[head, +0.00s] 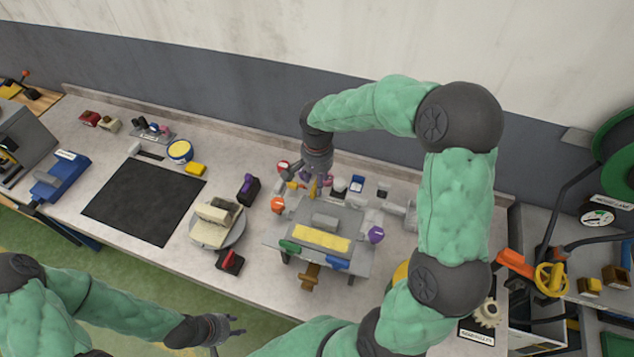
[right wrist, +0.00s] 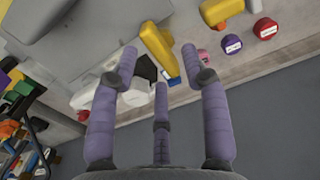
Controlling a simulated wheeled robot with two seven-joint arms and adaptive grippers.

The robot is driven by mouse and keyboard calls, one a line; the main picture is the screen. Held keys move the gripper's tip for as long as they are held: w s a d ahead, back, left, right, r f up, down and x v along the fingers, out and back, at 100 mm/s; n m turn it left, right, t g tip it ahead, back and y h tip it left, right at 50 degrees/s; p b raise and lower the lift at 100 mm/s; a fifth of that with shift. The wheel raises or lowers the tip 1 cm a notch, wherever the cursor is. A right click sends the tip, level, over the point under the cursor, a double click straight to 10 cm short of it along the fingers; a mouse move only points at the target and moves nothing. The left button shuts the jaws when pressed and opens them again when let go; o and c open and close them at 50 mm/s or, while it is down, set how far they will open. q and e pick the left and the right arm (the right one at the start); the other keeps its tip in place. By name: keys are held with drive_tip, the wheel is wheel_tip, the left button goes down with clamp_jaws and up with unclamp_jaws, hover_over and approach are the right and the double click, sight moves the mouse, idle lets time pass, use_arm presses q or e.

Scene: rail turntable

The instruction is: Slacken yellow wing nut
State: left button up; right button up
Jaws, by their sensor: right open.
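A yellow winged piece (right wrist: 160,50), which looks like the yellow wing nut, lies between and just beyond my spread right fingertips in the right wrist view. In the head view a yellow bit (head: 313,187) shows at the fingers, partly hidden by them. My right gripper (head: 315,182) points down at the back edge of the grey fixture (head: 270,239). Its purple fingers (right wrist: 160,65) are apart with nothing clasped; whether one touches the yellow piece I cannot tell. My left gripper (head: 236,326) is open and empty, low in front of the bench.
A round turntable (head: 218,232) stands left of the fixture. A black mat (head: 143,202) lies clear further left.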

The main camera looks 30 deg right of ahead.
drive_tip(key=shift+w+f, duration=0.1)
drive_tip(key=shift+f, duration=0.85)
clamp_jaws()
